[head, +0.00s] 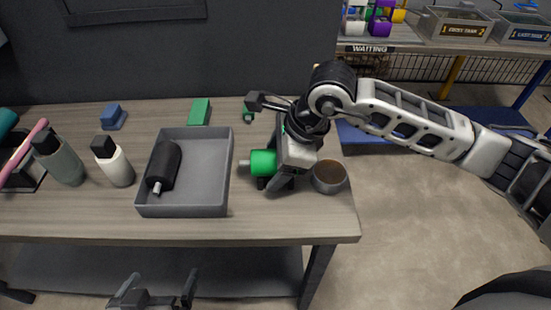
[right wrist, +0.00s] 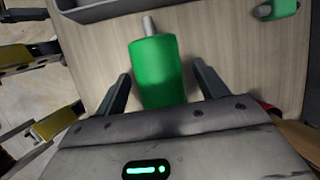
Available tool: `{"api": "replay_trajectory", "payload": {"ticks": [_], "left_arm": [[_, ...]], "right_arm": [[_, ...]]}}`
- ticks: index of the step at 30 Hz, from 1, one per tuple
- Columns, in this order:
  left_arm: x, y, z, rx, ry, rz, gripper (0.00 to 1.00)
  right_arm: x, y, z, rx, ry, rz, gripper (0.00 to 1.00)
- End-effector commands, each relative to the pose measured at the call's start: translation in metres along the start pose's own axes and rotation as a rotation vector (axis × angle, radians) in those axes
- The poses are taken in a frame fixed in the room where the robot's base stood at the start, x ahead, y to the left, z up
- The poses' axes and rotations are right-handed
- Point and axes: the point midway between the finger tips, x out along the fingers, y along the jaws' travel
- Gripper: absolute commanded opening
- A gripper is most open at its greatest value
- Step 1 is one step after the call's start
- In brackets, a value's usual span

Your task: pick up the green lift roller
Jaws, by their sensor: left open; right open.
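The green lift roller (head: 263,163), a green cylinder with a pale metal shaft end, is at the right part of the table, just right of the grey tray. In the right wrist view the roller (right wrist: 157,70) lies between the fingers, its shaft pointing away. My right gripper (head: 276,162) is open around it, with one finger on each side; in the right wrist view (right wrist: 161,84) gaps show beside the roller. Its near end is hidden by the gripper body. My left gripper (head: 153,292) is open and empty in front of the table.
The grey tray (head: 218,180) holds a black roller (head: 164,166). A bowl with brown contents (head: 329,177) stands close right of my right gripper. Two bottles (head: 58,158) (head: 113,162) stand left. Blue (head: 113,117) and green (head: 199,111) blocks lie at the back.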

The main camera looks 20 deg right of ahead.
Motion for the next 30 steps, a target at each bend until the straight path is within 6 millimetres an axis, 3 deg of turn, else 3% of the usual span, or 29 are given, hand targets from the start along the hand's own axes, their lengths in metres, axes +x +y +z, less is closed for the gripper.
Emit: {"api": "replay_trajectory", "payload": {"ticks": [6, 12, 23, 30], "left_arm": [[0.001, 0.0, 0.002, 0.001, -0.003, 0.0, 1.0], [0.001, 0.0, 0.002, 0.001, -0.005, 0.0, 1.0], [-0.001, 0.001, 0.006, -0.001, -0.013, 0.001, 1.0], [0.001, 0.001, 0.006, -0.006, -0.005, 0.004, 1.0]], "right_arm": [[0.001, 0.0, 0.0, 0.0, 0.0, 0.0, 0.69], [0.0, 0.0, 0.0, 0.0, -0.001, 0.0, 0.17], [-0.004, -0.001, 0.002, -0.001, -0.003, -0.003, 0.17], [-0.035, -0.003, 0.016, -0.006, -0.006, -0.006, 0.17]]}}
